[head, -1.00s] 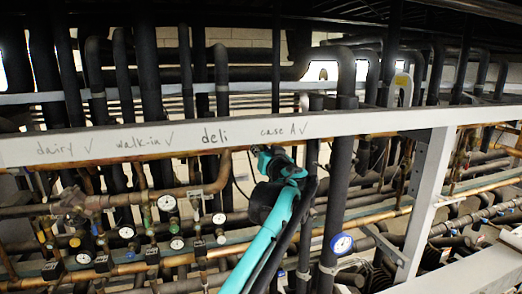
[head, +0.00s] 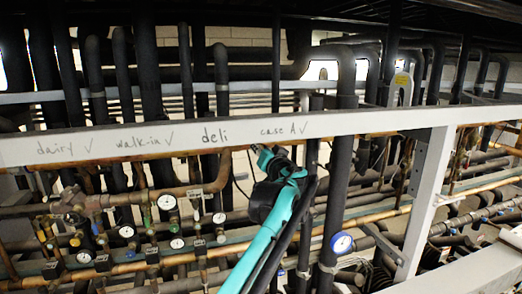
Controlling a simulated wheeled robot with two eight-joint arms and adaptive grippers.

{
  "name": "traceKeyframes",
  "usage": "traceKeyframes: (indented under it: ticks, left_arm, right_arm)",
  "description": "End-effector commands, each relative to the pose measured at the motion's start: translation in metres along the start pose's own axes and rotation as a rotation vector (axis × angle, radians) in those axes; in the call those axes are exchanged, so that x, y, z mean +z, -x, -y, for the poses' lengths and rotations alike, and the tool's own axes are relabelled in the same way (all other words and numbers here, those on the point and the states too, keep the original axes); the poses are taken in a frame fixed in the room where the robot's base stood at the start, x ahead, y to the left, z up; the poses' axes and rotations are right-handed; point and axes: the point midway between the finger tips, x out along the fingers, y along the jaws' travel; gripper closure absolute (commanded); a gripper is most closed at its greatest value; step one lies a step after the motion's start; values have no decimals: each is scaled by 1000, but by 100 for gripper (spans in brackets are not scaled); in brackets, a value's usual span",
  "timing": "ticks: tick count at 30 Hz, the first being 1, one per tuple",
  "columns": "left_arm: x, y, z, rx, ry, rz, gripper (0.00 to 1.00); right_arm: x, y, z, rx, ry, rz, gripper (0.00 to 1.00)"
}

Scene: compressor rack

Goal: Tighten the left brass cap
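My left gripper (head: 265,158) is at the end of a teal and black arm that rises from the bottom centre of the head view. It is just below the white beam, under the "deli" and "case A" labels. Its fingers are small and seen from behind, so I cannot tell whether they are open. No held object shows. Small brass-coloured valve fittings (head: 147,217) stand among the gauges on the pipes at left, apart from the gripper. I cannot tell which one is the left brass cap. My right gripper is not in view.
A white beam (head: 350,122) with handwritten labels crosses the view, with a white post (head: 428,200) at right. Copper pipes (head: 130,268), dark vertical pipes (head: 340,190) and several gauges, including a blue-rimmed gauge (head: 342,243), crowd the space around the arm.

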Motion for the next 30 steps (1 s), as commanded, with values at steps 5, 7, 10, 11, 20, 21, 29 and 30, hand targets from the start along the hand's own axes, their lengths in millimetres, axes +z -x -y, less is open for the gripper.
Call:
traceKeyframes:
  ticks: [5, 7, 10, 11, 20, 21, 29, 30]
  left_arm:
    - [0, 0, 0, 0, 1, 0, 55]
    - [0, 0, 0, 0, 1, 0, 55]
    - [0, 0, 0, 0, 1, 0, 55]
    - [0, 1, 0, 0, 1, 0, 55]
    - [-1, 45, -1, 4, 1, -1, 55]
    - [-1, 54, -1, 3, 1, -1, 55]
    - [0, 104, -1, 2, 1, -1, 55]
    - [0, 109, -1, 2, 1, -1, 55]
  right_arm:
    - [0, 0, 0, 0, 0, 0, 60]
    - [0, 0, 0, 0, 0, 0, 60]
    - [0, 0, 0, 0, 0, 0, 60]
    - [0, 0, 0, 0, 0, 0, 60]
    - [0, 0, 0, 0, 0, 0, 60]
    - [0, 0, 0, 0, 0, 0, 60]
    - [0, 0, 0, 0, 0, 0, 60]
    - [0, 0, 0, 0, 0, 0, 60]
